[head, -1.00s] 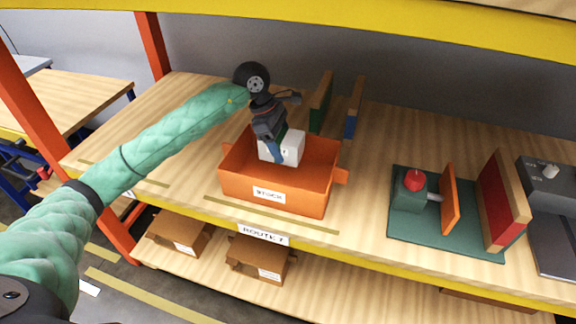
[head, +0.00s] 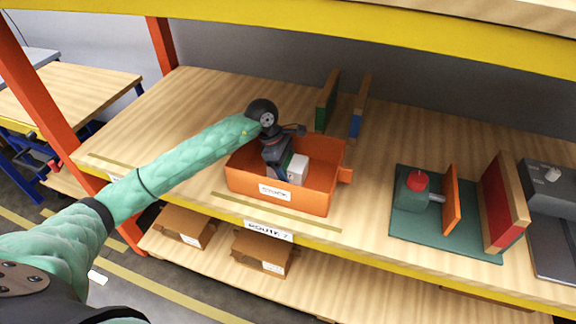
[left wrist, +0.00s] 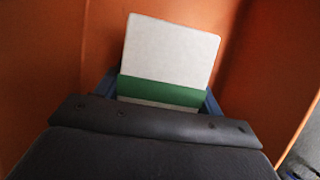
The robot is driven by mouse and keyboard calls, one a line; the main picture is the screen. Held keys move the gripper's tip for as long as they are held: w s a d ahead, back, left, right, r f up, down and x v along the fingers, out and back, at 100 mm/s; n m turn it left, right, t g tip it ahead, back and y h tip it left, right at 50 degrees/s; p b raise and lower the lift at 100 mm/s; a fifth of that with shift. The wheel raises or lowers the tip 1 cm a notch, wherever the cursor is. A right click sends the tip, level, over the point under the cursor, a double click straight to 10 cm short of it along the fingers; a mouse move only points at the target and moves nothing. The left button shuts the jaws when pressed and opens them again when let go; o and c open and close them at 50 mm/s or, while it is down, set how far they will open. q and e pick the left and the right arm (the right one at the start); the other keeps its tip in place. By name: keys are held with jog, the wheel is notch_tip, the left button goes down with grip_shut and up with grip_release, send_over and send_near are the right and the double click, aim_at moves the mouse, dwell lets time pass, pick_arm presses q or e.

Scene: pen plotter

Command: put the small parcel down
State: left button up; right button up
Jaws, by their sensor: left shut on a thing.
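The small parcel, white with a green band, shows in the head view (head: 299,168) and in the left wrist view (left wrist: 170,55). My left gripper (head: 286,172) is shut on it and has it down inside the orange stock bin (head: 318,200), below the rim. In the left wrist view the blue fingers show at the parcel's sides, and the bin's orange walls surround it. Whether the parcel touches the bin floor is hidden. My right gripper is not in view.
Green (head: 328,100) and blue (head: 358,108) upright dividers stand behind the bin. To the right is a green base plate (head: 425,240) with a red-topped device (head: 413,192). Brown boxes (head: 185,226) sit on the lower shelf. The wooden shelf left of the bin is clear.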

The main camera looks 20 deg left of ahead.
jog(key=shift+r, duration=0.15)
pick_arm(q)
jog(key=o, duration=1.2)
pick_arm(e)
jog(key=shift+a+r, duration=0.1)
pick_arm(q)
jog(key=shift+r, duration=0.1)
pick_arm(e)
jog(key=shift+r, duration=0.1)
pick_arm(q)
jog(key=shift+a+r, duration=0.2)
jog(key=shift+r, duration=0.05)
jog(key=shift+b+v, duration=0.55)
jog(key=shift+v, duration=0.6)
jog(key=b+v, duration=0.1)
jog(key=v, duration=0.2)
jog(key=shift+a+r, duration=0.1)
jog(key=shift+r, duration=0.05)
jog(key=b+v, duration=0.1)
jog(key=v, duration=0.4)
jog(key=shift+r, duration=0.35)
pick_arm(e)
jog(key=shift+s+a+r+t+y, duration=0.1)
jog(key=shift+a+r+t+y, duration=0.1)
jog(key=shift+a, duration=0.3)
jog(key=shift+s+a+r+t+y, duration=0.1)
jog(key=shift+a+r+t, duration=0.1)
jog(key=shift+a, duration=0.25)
